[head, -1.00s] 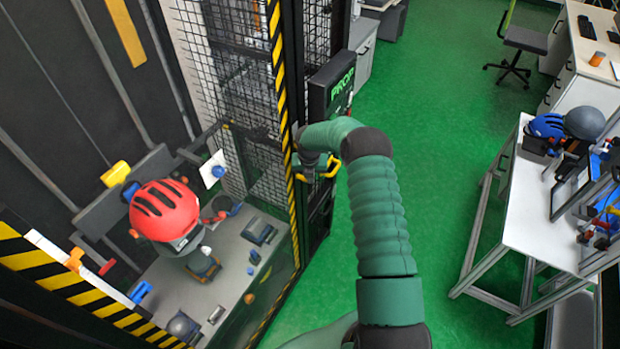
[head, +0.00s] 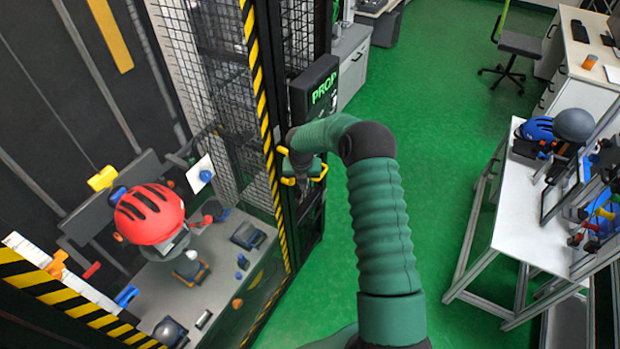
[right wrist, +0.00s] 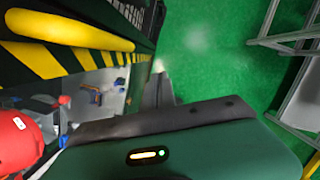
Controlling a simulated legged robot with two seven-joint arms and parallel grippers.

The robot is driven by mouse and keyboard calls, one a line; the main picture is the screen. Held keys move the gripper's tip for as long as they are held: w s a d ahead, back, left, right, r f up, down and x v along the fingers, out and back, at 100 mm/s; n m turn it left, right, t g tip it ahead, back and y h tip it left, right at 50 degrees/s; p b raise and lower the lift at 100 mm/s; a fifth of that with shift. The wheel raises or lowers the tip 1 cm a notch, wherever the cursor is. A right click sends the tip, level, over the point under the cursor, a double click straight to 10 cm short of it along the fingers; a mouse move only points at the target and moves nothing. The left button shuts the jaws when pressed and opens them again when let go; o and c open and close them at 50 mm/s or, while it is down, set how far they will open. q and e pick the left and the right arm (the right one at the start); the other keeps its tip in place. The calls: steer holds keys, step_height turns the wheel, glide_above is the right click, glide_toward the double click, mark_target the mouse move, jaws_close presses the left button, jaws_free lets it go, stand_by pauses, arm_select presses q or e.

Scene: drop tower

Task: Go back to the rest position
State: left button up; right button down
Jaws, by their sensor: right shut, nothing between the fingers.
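My right arm reaches up from the bottom of the head view and bends left at the wrist. My right gripper (head: 303,190) hangs from it beside the striped cage post, partly hidden against dark parts and yellow handles (head: 288,181). In the right wrist view its grey fingers (right wrist: 158,88) are together with nothing between them, above green floor. My left gripper is not in view.
The striped tower cage (head: 262,110) stands close left of my right gripper. Inside, a red helmet (head: 150,212) sits on a dummy head above a grey plate. A white workbench (head: 530,225) with helmets stands right. Green floor (head: 430,110) between is clear.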

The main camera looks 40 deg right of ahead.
step_height(320, 180, up, 6)
steer(key=a+b, duration=0.1)
steer(key=a, duration=0.1)
steer(key=s+a+f+m+y+b, duration=0.1)
steer(key=s+a+f+m+b, duration=0.25)
steer(key=a+m, duration=0.4)
steer(key=s+a+f+m+b, duration=0.2)
steer(key=s+a+m+b, duration=0.25)
steer(key=a, duration=0.65)
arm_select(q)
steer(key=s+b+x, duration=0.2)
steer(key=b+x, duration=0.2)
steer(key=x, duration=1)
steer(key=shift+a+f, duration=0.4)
arm_select(e)
steer(key=s+a+f+m+y, duration=0.1)
steer(key=s+a+f+m, duration=0.2)
steer(key=s+a+m, duration=0.6)
steer(key=shift+s+m+t, duration=0.4)
steer(key=shift+s+m, duration=0.75)
steer(key=shift+m, duration=1.55)
